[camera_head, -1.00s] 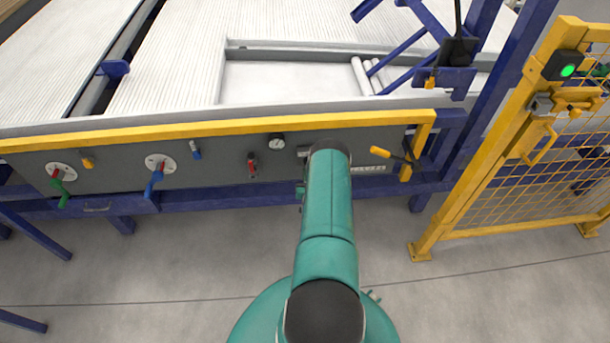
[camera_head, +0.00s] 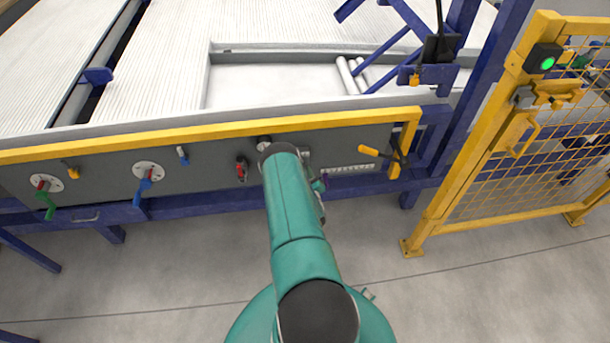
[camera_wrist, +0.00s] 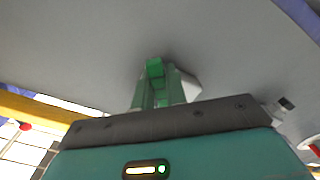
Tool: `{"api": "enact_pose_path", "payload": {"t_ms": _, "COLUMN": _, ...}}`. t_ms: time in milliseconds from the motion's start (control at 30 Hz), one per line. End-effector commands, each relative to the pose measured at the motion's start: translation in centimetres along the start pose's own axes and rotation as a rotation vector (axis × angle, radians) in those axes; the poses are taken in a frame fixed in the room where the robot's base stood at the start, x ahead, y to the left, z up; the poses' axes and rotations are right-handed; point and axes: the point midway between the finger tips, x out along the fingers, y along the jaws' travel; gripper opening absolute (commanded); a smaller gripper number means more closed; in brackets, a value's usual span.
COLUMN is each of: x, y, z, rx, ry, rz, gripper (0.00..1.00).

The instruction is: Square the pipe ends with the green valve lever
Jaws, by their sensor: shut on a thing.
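The green valve lever (camera_head: 47,204) hangs from a round pale plate with a red centre at the left end of the grey panel (camera_head: 215,168). In the head view my gripper is hidden behind my arm, which reaches toward the middle of the panel, well right of this lever. In the wrist view my gripper (camera_wrist: 156,82) is shut, with a bright green piece (camera_wrist: 155,68) between its pale green fingers. I cannot tell what that piece is. The pipe ends (camera_head: 350,76) show as short white pipes in the trough behind the panel.
A blue lever (camera_head: 143,188) hangs between the green lever and my arm. A small red handle (camera_head: 242,168) is close to my arm's left. A yellow-handled lever (camera_head: 377,152) and a yellow mesh gate (camera_head: 520,150) stand right. Open floor lies in front.

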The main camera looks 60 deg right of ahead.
Motion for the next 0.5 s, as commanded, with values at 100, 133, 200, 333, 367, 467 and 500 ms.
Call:
{"api": "enact_pose_path", "payload": {"t_ms": 100, "x": -0.17, "y": 0.1, "z": 0.1, "rx": -0.033, "ry": -0.002, "rz": -0.002, "gripper": 0.0}}
{"api": "enact_pose_path", "payload": {"t_ms": 133, "x": -0.17, "y": 0.13, "z": 0.1, "rx": -0.039, "ry": -0.002, "rz": -0.002, "gripper": 0.0}}
{"api": "enact_pose_path", "payload": {"t_ms": 200, "x": -0.17, "y": 0.19, "z": 0.11, "rx": -0.05, "ry": -0.002, "rz": -0.002, "gripper": 0.0}}
{"api": "enact_pose_path", "payload": {"t_ms": 333, "x": -0.18, "y": 0.28, "z": 0.13, "rx": -0.061, "ry": -0.003, "rz": -0.001, "gripper": 0.0}}
{"api": "enact_pose_path", "payload": {"t_ms": 367, "x": -0.18, "y": 0.29, "z": 0.14, "rx": -0.062, "ry": -0.003, "rz": -0.001, "gripper": 0.0}}
{"api": "enact_pose_path", "payload": {"t_ms": 467, "x": -0.19, "y": 0.32, "z": 0.15, "rx": -0.062, "ry": -0.003, "rz": 0.0, "gripper": 0.0}}
{"api": "enact_pose_path", "payload": {"t_ms": 500, "x": -0.19, "y": 0.32, "z": 0.16, "rx": -0.062, "ry": -0.003, "rz": 0.0, "gripper": 0.0}}
